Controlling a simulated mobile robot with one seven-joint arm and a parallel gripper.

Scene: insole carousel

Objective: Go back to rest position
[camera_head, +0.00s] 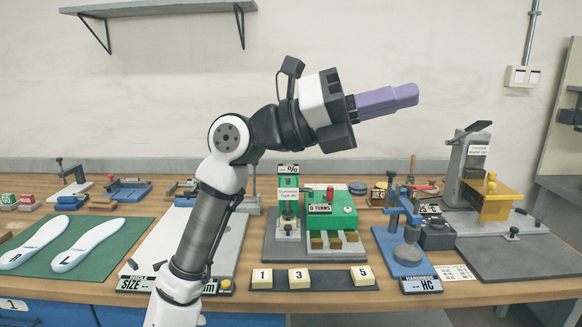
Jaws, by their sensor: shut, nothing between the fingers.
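My gripper (412,95) is in the air above the workbench (490,291), at the end of my raised arm. Its purple fingers are closed together and point right, with nothing between them. It is well clear of the bench and touches nothing. My arm rises from the lower left middle of the picture and hides part of the white board (160,242) behind it.
Two white insoles (86,245) lie on a green mat (117,252) at the left. A green machine (342,211), a blue press (405,238) and a grey-yellow stand (487,199) stand on the bench. A wall shelf (160,7) hangs upper left. The air around my gripper is free.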

